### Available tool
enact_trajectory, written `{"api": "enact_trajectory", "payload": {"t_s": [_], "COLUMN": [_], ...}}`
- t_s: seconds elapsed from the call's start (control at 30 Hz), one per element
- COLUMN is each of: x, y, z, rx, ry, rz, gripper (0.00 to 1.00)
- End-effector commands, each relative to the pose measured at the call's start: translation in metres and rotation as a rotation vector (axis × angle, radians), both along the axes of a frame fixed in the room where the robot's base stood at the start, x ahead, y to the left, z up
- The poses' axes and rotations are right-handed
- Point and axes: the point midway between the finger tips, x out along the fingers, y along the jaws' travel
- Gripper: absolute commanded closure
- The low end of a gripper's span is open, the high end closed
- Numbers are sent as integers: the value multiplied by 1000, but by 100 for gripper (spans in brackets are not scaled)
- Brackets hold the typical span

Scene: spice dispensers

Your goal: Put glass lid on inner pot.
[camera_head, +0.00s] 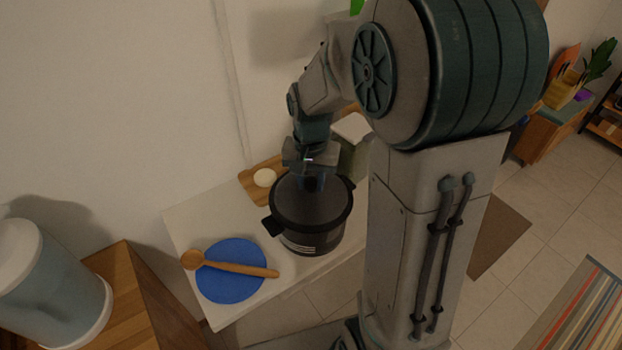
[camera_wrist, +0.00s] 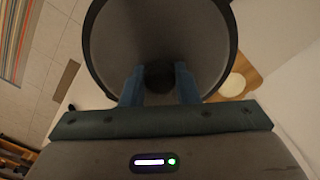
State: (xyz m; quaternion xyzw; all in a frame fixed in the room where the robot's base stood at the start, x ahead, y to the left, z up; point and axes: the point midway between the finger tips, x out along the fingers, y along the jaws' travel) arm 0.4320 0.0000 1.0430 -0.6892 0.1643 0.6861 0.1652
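The dark inner pot (camera_head: 312,240) stands on the white counter, with side handles. The round, grey, see-through glass lid (camera_head: 318,203) with a dark rim is over its mouth; I cannot tell whether it rests fully on the rim or sits just above it. The lid (camera_wrist: 115,45) fills the upper middle of the wrist view, with its dark knob (camera_wrist: 158,80) between my blue fingers. My gripper (camera_head: 312,182) points down over the lid's middle and appears shut on the knob. The wrist view also shows my gripper (camera_wrist: 159,88). The pot cannot be made out in that view.
A blue plate (camera_head: 232,285) with a wooden spoon (camera_head: 240,268) lies left of the pot. A wooden board (camera_head: 250,190) with a pale round item (camera_head: 264,177) lies behind it. A pale box-like container (camera_head: 350,128) stands behind, near the arm. A large canister (camera_head: 50,285) is at far left.

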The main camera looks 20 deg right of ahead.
Motion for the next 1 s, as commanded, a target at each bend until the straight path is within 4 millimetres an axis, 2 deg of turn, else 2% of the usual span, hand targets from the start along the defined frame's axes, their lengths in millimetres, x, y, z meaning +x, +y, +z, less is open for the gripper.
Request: {"api": "enact_trajectory", "payload": {"t_s": [0.03,0.07,0.57,0.67,1.0], "x": [-1,-1,-3,-2,0], "y": [0,0,-3,-2,0], "z": [-3,-3,-1,11,84], "rx": [0,-1,-2,-2,-1], "ry": [4,5,11,8,0], "rz": [1,1,-5,-2,3], "gripper": [58,50,50,50,50]}}
